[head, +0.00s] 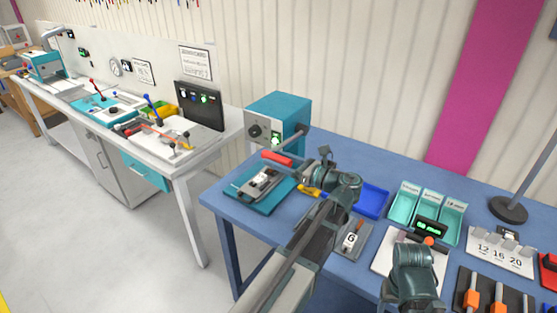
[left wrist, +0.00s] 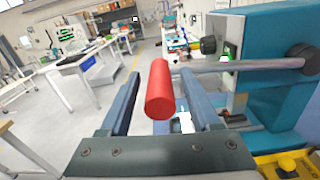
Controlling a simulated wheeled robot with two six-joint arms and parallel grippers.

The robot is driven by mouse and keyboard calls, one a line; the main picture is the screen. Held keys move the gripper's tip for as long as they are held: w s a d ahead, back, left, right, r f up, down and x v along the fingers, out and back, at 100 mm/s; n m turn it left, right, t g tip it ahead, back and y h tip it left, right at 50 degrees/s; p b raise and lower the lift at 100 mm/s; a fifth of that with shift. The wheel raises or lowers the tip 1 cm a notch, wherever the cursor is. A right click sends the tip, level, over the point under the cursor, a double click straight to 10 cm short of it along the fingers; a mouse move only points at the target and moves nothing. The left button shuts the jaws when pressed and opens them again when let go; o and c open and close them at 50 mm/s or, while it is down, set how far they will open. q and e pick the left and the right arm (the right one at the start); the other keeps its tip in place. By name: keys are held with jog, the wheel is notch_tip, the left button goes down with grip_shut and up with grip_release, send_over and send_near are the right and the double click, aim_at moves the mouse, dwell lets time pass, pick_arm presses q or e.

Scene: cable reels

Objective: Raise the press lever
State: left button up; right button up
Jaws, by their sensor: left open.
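The press is a teal box (head: 278,112) with a grey front, a dark knob and a green light; it stands at the back left of the blue table. Its lever is a metal rod with a red handle (head: 277,158), reaching out over a teal fixture (head: 260,188). In the left wrist view the red handle (left wrist: 160,90) lies between the two fingers of my left gripper (left wrist: 158,76), which is open. Whether a finger touches it I cannot tell. In the head view my left gripper (head: 301,172) is beside the handle.
To the right are a blue tray (head: 370,201), teal bins (head: 428,203), a small green display (head: 431,228) and a lamp stand (head: 508,210). A yellow part (left wrist: 287,163) sits low beside the press.

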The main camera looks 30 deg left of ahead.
pick_arm(q)
jog(key=shift+c, duration=0.3)
grip_shut()
dwell(1.2)
